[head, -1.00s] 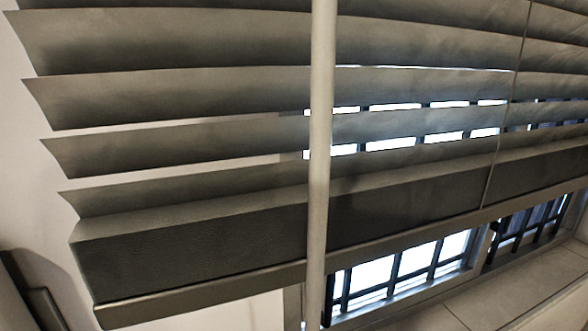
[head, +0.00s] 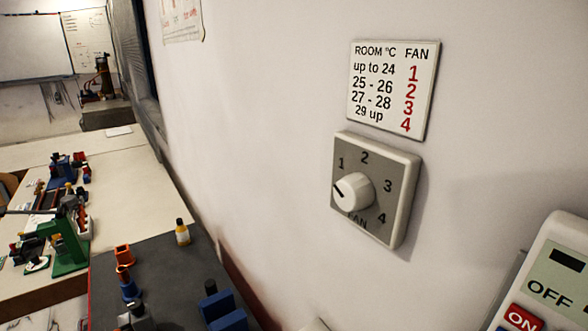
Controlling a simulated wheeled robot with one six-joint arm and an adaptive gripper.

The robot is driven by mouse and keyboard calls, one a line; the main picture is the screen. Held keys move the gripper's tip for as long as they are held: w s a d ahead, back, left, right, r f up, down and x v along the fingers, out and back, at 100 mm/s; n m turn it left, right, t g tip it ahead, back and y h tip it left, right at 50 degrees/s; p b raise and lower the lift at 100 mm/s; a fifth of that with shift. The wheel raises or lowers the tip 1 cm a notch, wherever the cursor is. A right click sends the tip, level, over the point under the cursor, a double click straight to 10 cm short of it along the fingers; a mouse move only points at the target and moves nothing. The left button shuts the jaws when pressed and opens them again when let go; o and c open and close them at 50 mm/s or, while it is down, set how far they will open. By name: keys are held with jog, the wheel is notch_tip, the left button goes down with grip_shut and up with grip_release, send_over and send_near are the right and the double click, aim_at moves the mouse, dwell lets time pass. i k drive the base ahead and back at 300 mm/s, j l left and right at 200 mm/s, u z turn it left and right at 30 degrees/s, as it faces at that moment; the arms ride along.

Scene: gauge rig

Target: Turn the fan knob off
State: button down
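The fan knob (head: 353,191) is a round white knob on a grey, white-edged switch plate (head: 400,205) fixed to the wall, right of centre in the head view. The plate carries the numbers 1 to 4 and the word FAN below the knob. A dark mark on the knob points to the left, below the 1. No off label shows on the plate; the knob may hide some of its left part. My gripper is not in view.
A sign (head: 391,90) above the plate matches room temperatures to fan numbers. A white device (head: 550,270) with OFF on its display and a red ON button is at lower right. Benches (head: 125,160) with tools and a small bottle (head: 182,233) lie left.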

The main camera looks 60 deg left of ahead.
aim_at(355, 192)
jog(key=u, duration=1.25)
